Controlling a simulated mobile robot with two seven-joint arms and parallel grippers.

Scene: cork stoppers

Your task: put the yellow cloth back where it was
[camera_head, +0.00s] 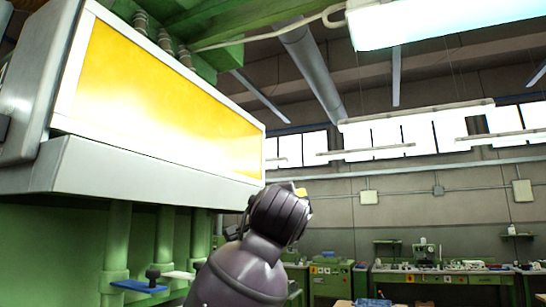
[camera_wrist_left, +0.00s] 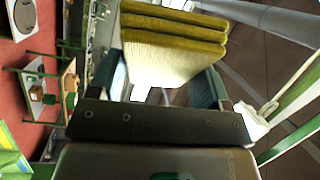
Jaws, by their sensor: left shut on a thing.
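The yellow cloth (camera_wrist_left: 172,47) is folded in several thick layers and shows at the top middle of the left wrist view. My left gripper (camera_wrist_left: 160,84) is shut on it, with a finger at each side of the pale lower part. In the head view, my dark left wrist stands at the lower middle and hides most of the gripper. A small yellow patch (camera_head: 301,191) at its tip looks like the cloth's edge. The cloth is held up in the air, with no surface seen touching it. My right gripper is in neither view.
A green machine with a grey hood and a yellow panel (camera_head: 160,85) fills the left of the head view, close to my arm. Green workbenches (camera_head: 330,283) stand far back. A wooden table (camera_wrist_left: 62,90) shows at the left of the wrist view.

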